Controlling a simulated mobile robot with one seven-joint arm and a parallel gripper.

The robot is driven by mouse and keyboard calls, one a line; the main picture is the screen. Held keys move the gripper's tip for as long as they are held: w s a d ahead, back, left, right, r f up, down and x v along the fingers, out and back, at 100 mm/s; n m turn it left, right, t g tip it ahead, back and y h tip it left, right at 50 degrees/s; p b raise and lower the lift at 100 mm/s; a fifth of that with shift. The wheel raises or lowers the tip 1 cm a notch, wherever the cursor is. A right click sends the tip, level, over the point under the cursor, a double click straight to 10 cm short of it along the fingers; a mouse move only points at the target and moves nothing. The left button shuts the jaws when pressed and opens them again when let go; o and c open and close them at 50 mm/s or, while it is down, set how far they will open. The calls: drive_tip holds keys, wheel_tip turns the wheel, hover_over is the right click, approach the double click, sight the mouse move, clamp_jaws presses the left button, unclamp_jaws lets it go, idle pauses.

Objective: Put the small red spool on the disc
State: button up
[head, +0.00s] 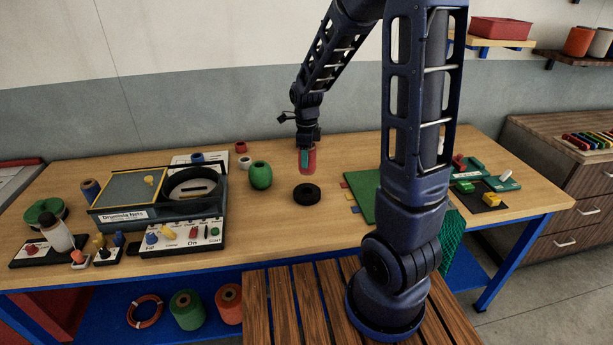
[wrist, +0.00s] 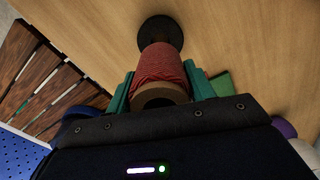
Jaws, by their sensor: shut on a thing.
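My gripper (head: 308,153) is shut on a red spool (head: 311,161) and holds it in the air above the table. In the wrist view the spool (wrist: 160,71) sits between the two teal fingers (wrist: 160,88), with its brown core end towards the camera. The black disc (head: 307,194) lies flat on the table, below the spool in the head view. In the wrist view the disc (wrist: 160,32) shows beyond the spool's far end, which hides part of it. The spool appears apart from the disc.
A green spool (head: 261,175) stands left of the disc, and a smaller red one (head: 240,147) stands farther back. A dark-framed machine (head: 212,203) fills the left. A green mat (head: 364,190) lies to the right. The table is clear around the disc.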

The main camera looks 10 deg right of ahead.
drive_tip(key=shift+f, duration=4.1)
drive_tip(key=shift+f, duration=0.1)
drive_tip(key=o, duration=1)
wheel_tip(320, 180, up, 12)
drive_tip(key=f, duration=0.1)
drive_tip(key=shift+s+d+r+n+t, duration=0.75)
drive_tip(key=shift+s+d+r+n, duration=1.6)
drive_tip(key=shift+s+n, duration=1.15)
drive_tip(key=shift+s+d+r+n+t, duration=0.8)
drive_tip(key=shift+s+d+r+n, duration=0.9)
drive_tip(key=shift+s+r+n, duration=1.75)
drive_tip(key=shift+s+d+r+n+t, duration=0.75)
drive_tip(key=shift+s+d+r+n, duration=1.25)
drive_tip(key=shift+s+n, duration=1.55)
